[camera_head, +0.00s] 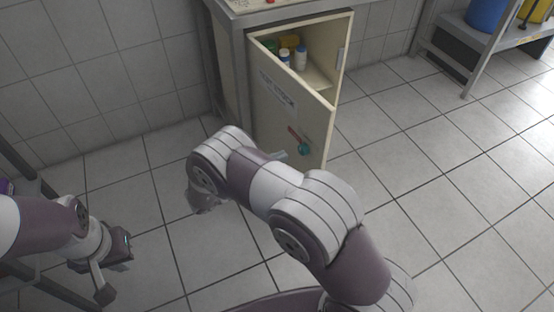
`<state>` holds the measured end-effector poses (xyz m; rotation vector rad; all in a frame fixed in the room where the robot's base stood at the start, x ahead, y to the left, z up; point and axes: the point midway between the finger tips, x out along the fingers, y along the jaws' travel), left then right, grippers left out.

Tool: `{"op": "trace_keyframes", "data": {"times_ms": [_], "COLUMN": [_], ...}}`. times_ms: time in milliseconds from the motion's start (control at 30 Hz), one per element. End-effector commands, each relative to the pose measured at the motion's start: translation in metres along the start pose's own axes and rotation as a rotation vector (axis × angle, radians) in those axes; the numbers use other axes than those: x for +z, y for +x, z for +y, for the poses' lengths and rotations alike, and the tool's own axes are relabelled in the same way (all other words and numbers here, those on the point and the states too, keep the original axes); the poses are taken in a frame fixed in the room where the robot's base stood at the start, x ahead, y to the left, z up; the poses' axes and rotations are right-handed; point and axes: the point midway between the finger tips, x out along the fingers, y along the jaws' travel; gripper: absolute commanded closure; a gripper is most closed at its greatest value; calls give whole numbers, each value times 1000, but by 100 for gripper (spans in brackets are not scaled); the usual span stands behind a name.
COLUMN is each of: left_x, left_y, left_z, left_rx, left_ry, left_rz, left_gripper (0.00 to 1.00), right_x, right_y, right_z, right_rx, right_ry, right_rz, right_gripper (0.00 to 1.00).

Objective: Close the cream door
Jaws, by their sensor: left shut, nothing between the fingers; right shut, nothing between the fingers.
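The cream door (285,104) belongs to a cream cabinet under a bench. It stands ajar, swung out toward me, with bottles showing inside over its top edge. It bears faded print, a red label and a teal knob-like part (304,149). Its lower part is hidden behind my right arm. My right gripper (203,200) is only partly visible, hanging to the left of the door, apart from it, shut and empty. My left gripper (113,268) is low at the left, far from the door, shut and empty.
The cabinet (344,42) holds several small bottles (300,57) on a shelf. A grey metal bench frame (228,70) surrounds it. At the upper right a metal rack (462,62) carries a blue drum (487,14). The tiled floor right of the door is clear.

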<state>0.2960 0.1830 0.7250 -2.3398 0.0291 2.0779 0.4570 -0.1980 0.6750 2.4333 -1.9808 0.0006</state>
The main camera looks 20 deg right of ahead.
Motion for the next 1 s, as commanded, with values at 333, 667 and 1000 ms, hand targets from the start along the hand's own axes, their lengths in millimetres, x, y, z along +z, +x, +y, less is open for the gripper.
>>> {"op": "trace_keyframes", "data": {"times_ms": [333, 667, 1000], "left_x": [2, 2, 2], "left_y": [11, 16, 16], "left_z": [0, 0, 0], "left_rx": [0, 0, 0], "left_ry": [0, 0, 0], "left_rz": [0, 0, 0], "left_gripper": [100, 100, 100], "right_x": [2, 1, 0], "right_y": [76, 109, 110], "right_z": [0, 0, 0], "right_rx": [3, -1, -2], "right_ry": [2, 2, 2], "right_rz": [-1, -2, -2], "right_gripper": [100, 100, 100]}}
